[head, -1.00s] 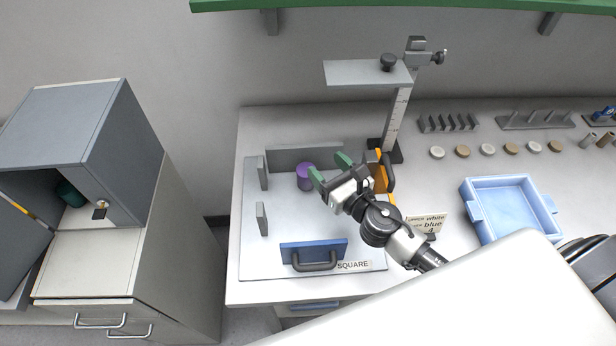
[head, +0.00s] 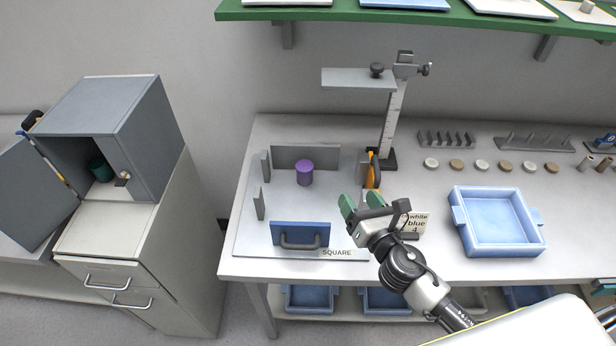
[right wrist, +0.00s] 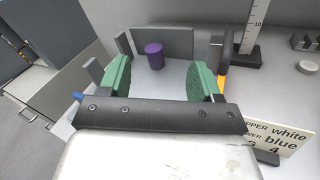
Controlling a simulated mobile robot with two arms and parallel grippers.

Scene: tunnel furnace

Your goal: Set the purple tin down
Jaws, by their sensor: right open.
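The purple tin (head: 304,173) stands upright on the grey plate marked SQUARE (head: 262,243), in front of the low back wall of the fixture. It also shows in the right wrist view (right wrist: 155,56), beyond and between my green fingers. My right gripper (head: 358,204) is open and empty, to the right of and nearer than the tin, clear of it. The right wrist view shows its two fingers (right wrist: 162,80) wide apart with nothing between them up close. My left gripper is not in view.
A blue block with a handle (head: 300,235) stands at the plate's front. A height gauge (head: 391,125) and an orange-handled clamp (head: 372,170) stand right of the tin. A blue tray (head: 497,252) lies further right. An open grey cabinet (head: 150,140) stands at left.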

